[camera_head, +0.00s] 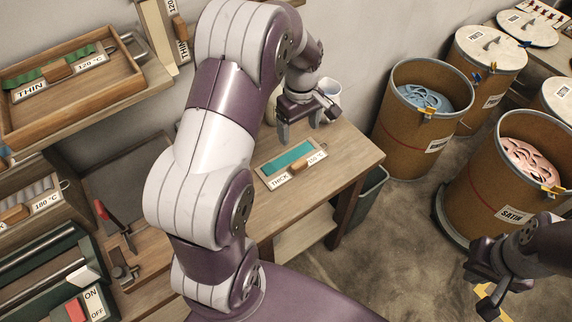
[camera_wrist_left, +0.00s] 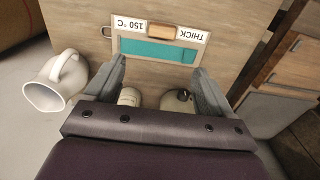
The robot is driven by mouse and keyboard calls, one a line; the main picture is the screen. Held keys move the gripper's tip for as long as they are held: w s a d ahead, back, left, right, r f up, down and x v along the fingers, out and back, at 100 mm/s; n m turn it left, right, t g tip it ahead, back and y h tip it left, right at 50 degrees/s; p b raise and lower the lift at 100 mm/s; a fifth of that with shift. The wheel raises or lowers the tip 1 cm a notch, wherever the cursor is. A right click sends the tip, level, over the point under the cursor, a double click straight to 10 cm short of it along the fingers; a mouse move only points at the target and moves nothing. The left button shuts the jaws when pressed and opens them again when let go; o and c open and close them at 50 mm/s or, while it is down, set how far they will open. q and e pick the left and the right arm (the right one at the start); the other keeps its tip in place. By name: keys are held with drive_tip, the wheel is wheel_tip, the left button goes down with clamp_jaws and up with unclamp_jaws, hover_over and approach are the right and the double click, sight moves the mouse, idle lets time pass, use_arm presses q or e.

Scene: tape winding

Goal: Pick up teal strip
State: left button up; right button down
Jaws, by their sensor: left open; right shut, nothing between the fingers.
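The teal strip (camera_head: 287,159) lies flat in a shallow tray labelled THICK 150 °C (camera_head: 272,184) on the wooden table. In the left wrist view the teal strip (camera_wrist_left: 155,52) is just beyond my fingertips. My left gripper (camera_head: 304,128) is open and empty, its fingers pointing down above the table, behind the tray in the head view. It also shows in the left wrist view (camera_wrist_left: 160,66), the fingers spread apart. My right gripper (camera_head: 487,300) is shut and empty at the lower right, away from the table.
Brown drums (camera_head: 405,125) with coloured strips stand at right. A wooden tray labelled THIN (camera_head: 60,110) is at upper left. A red-handled tool (camera_head: 115,228) and a machine with an ON/OFF switch (camera_head: 85,306) are at lower left.

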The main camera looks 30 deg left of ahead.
use_arm(q)
hover_over(297, 162)
drive_tip(key=f, duration=0.6)
drive_tip(key=shift+w+f, duration=0.35)
drive_tip(key=shift+f, duration=0.05)
drive_tip(key=f, duration=0.5)
drive_tip(key=shift+s+p, duration=0.3)
drive_tip(key=shift+w+f, duration=0.1)
drive_tip(key=shift+f, duration=0.2)
drive_tip(key=c, duration=1.3)
drive_tip(key=r, duration=0.4)
drive_tip(key=shift+d+r, duration=0.3)
drive_tip(key=shift+d, duration=0.05)
drive_tip(key=d+r+b, duration=0.1)
drive_tip(key=d+r, duration=0.6)
drive_tip(key=d, duration=0.4)
drive_tip(key=a+f+m, duration=0.1)
drive_tip(key=f+m, duration=0.2)
drive_tip(key=m, duration=0.1)
drive_tip(key=a+f+m+p, duration=0.1)
drive_tip(key=f+m, duration=0.2)
drive_tip(key=m, duration=0.1)
drive_tip(key=w+a+f+m+p, duration=0.1)
drive_tip(key=a+f+m, duration=0.1)
drive_tip(key=m, duration=0.3)
drive_tip(key=shift+w+f, duration=0.1)
drive_tip(key=shift+f, duration=0.5)
